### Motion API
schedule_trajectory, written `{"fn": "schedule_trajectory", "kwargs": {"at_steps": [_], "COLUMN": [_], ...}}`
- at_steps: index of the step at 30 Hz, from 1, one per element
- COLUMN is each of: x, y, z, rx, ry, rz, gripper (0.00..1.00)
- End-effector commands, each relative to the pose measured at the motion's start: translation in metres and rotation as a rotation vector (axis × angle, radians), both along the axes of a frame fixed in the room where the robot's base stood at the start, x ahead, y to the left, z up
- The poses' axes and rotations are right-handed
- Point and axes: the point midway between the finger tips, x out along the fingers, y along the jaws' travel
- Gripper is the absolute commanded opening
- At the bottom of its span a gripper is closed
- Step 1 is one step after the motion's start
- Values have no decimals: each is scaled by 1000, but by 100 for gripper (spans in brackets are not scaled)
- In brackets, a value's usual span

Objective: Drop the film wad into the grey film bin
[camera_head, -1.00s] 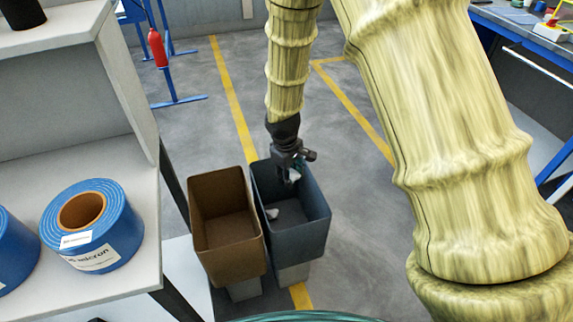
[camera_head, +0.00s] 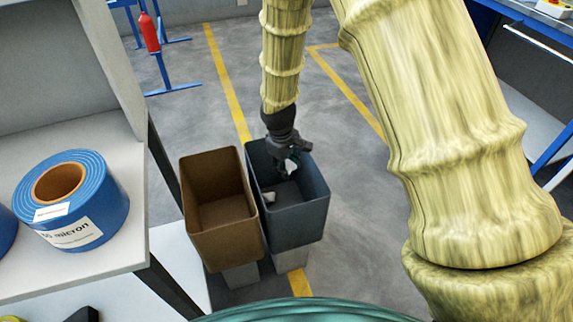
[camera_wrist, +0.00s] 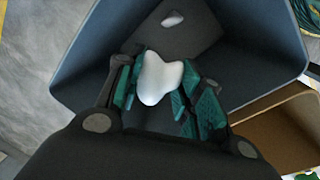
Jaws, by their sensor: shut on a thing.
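The film wad (camera_wrist: 160,78) is white and lumpy. It sits between the green fingertips of my gripper (camera_wrist: 158,92) in the wrist view, and my gripper is shut on it. In the head view the wad (camera_head: 290,166) shows below my gripper (camera_head: 287,157), over the mouth of the grey film bin (camera_head: 299,222). The grey bin (camera_wrist: 95,52) fills much of the wrist view, its floor below the wad. Another white piece (camera_head: 269,197) lies inside the grey bin, and it also shows in the wrist view (camera_wrist: 172,19).
A brown bin (camera_head: 222,240) stands close on the left of the grey bin, and its edge shows at the right of the wrist view (camera_wrist: 285,130). A shelf with blue film rolls (camera_head: 95,205) is on the left. Open floor (camera_head: 350,190) lies right of the bins.

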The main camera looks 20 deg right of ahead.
Motion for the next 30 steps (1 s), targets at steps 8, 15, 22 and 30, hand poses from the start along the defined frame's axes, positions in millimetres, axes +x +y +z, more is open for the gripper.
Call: {"fn": "schedule_trajectory", "kwargs": {"at_steps": [8,15,22,30], "x": [0,0,0,-2], "y": [0,0,0,4], "z": [1,1,4,36], "rx": [0,0,1,1], "ry": [0,0,-1,-3], "rz": [0,0,0,0], "gripper": [51,62,62,62]}}
